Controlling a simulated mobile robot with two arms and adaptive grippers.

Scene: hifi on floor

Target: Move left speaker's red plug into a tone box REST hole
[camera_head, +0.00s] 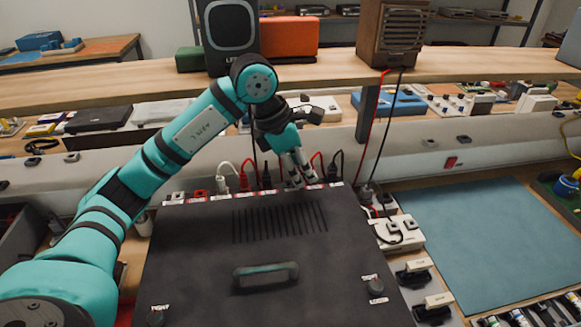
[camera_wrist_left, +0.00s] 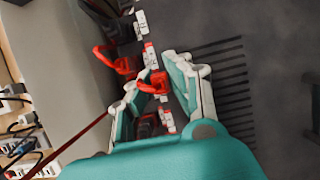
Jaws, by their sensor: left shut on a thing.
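The left speaker (camera_head: 228,38) is black and stands on the wooden shelf. A dark grey box (camera_head: 200,255), seemingly the tone box, has a row of small labels and sockets along its far edge; I cannot read which are REST. My left gripper (camera_head: 297,178) is at that far edge, right of the middle. In the left wrist view its fingers (camera_wrist_left: 158,92) are shut on a red plug (camera_wrist_left: 155,83), close to the labelled edge; whether it sits in a hole is unclear. Another red plug (camera_wrist_left: 118,61) is beside it. The right gripper is not in view.
Other plugs stand along the edge: a white one (camera_head: 222,184), a red one (camera_head: 244,181) and black ones. A wooden speaker (camera_head: 392,35) trails red and black cables. A blue mat (camera_head: 480,240) lies at right; a white power strip (camera_head: 400,233) borders the box.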

